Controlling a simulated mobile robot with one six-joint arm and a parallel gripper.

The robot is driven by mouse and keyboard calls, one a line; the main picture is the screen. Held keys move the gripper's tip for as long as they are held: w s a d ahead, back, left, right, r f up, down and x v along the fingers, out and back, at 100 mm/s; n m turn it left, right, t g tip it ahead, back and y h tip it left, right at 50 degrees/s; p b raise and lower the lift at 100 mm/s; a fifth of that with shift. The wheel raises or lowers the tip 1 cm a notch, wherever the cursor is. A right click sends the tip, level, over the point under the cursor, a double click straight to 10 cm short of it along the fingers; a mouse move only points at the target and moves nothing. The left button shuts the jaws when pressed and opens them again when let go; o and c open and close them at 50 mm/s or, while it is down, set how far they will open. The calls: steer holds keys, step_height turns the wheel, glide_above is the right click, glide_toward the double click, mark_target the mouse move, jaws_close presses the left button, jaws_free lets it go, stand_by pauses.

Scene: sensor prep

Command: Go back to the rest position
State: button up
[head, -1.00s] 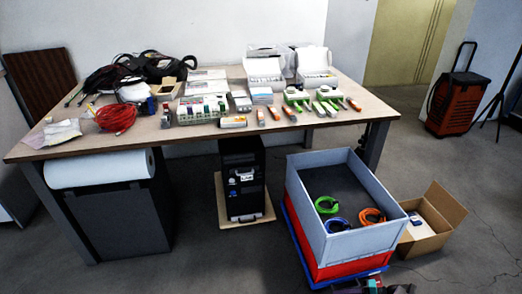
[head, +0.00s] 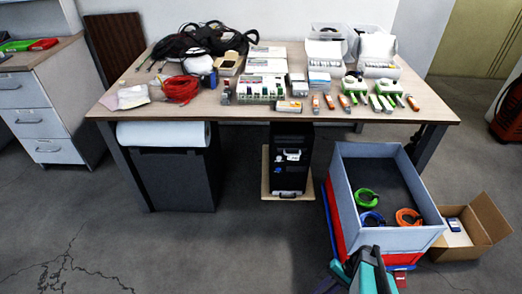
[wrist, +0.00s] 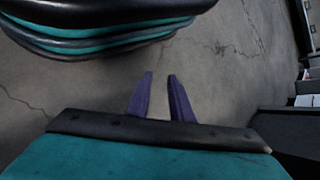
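My gripper (wrist: 160,98) shows in the wrist view as two purple fingers with a gap between them. It is open and empty, over bare grey concrete floor. A black and teal part of my own body fills the upper left of that view. In the head view a teal and black part of my arm rises at the bottom edge, in front of the blue-grey crate (head: 344,192). My fingertips cannot be made out in the head view.
A long table (head: 235,108) holds cables, boxes and small devices. The crate holds green, blue and orange cable coils. An open cardboard box (head: 482,246) stands right of it. A black computer tower (head: 291,160) is under the table. A drawer cabinet (head: 42,130) stands left. Front-left floor is clear.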

steer(key=s+a+r+n+g+h+p, duration=0.1)
steer(key=s+a+r+n+h+p, duration=0.4)
steer(key=r, duration=0.7)
steer(key=s+a+h+p, duration=0.2)
steer(key=s+h+p, duration=0.1)
steer(key=p, duration=0.1)
steer(key=shift+s+r+g, duration=0.2)
steer(key=shift+r+g, duration=0.1)
steer(key=shift+r, duration=0.1)
